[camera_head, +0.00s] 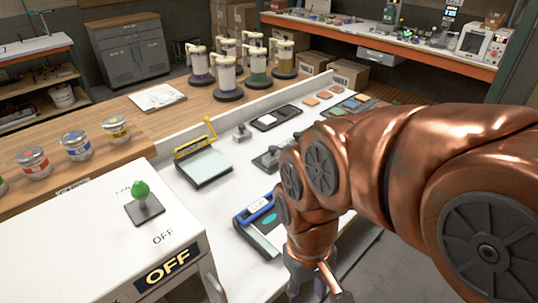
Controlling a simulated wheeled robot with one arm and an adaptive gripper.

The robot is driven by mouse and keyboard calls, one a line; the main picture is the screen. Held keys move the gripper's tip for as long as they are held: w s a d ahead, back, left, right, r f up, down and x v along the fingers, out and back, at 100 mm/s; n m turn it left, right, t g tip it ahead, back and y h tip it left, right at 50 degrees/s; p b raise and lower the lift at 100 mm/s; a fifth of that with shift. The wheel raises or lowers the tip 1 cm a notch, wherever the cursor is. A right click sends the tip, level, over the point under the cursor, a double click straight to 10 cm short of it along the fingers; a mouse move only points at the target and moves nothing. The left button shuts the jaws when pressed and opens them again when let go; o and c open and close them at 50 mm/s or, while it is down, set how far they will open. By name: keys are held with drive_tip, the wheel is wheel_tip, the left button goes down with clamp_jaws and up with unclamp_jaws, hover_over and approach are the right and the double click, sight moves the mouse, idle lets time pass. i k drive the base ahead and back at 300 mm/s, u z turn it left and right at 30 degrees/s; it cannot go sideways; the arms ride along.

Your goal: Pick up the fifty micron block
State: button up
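Several small flat blocks lie on the white bench at its far right part, including an orange-brown one (311,101) and two more orange ones (325,94) beside and behind it. No micron marking is readable, so I cannot tell which is the fifty micron block. My gripper (318,284) hangs at the bottom edge of the view, near the bench's front edge and well apart from these blocks. It is partly cut off by the frame, and its fingers are too unclear to show whether they are open.
My copper arm covers the right side and hides part of the bench (215,200). A blue-framed device (262,226) stands just left of my gripper. A yellow-handled device (203,165) and a black tray (276,117) stand farther back. A white box with a green-knobbed switch (143,200) fills the lower left.

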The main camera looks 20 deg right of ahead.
sight(269, 160)
drive_tip(key=u, duration=2.4)
drive_tip(key=k, duration=0.75)
drive_tip(key=z, duration=1.2)
drive_tip(key=i, duration=0.5)
drive_tip(key=u, duration=0.05)
